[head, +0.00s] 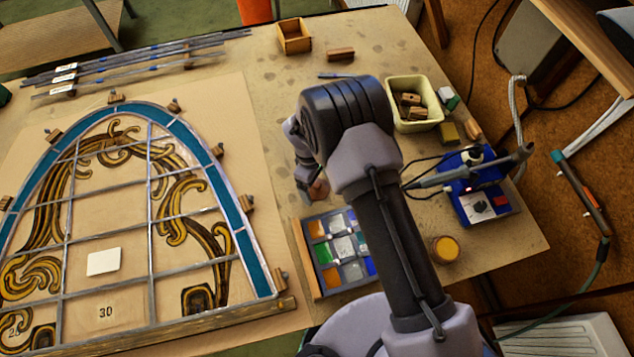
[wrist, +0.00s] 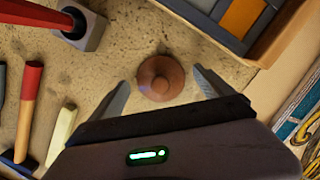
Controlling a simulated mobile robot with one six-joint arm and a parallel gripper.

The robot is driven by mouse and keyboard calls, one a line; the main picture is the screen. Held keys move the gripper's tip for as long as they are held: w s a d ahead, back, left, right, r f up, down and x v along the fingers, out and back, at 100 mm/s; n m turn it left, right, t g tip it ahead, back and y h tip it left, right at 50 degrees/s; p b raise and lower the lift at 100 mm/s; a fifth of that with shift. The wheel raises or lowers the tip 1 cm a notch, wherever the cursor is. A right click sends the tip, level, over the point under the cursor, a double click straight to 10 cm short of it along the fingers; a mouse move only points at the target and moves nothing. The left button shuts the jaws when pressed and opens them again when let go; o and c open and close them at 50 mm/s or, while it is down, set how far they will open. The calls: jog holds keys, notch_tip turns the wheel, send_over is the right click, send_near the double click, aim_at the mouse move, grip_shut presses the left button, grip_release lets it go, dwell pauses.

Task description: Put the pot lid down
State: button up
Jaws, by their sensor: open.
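The pot lid (wrist: 161,78) is a small round reddish-brown disc with a raised knob. In the wrist view it appears to lie flat on the bench, knob up, between the fingertips of my gripper (wrist: 160,77). My gripper is open, with one finger on either side and a visible gap to the lid. In the head view my gripper (head: 303,180) points down beside the glass tray, and the lid (head: 319,188) is partly hidden by my arm. A small round pot with yellow contents (head: 446,249) stands open to the right of my arm.
A tray of coloured glass pieces (head: 314,268) is close to the lid. The leaded panel (head: 150,200) fills the left. A cream tub (head: 428,124) and a blue soldering station (head: 482,196) stand right. Tools, including a red-handled one (wrist: 30,95), lie left in the wrist view.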

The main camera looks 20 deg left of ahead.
notch_tip(320, 180, up, 12)
jog(key=a, duration=0.2)
jog(key=w+d+r+m+t+y, duration=0.15)
jog(key=d+r+m, duration=0.25)
jog(key=d+r, duration=0.55)
jog(key=w+d+r+m+y, duration=0.15)
jog(key=d+r+m, duration=0.4)
jog(key=r, duration=0.75)
jog(key=s+d+r+m+t, duration=0.1)
jog(key=s+d+r+m, duration=0.25)
jog(key=d+r, duration=0.2)
jog(key=s+d+r+m+t, duration=0.1)
jog(key=s+d+r+m, duration=0.1)
jog(key=s+d+r, duration=0.3)
jog(key=s+d+m+t, duration=0.2)
jog(key=s+d+m, duration=0.4)
jog(key=s, duration=0.2)
jog(key=shift+s+f+y, duration=0.15)
jog(key=shift+s+y, duration=0.1)
jog(key=shift+y, duration=0.15)
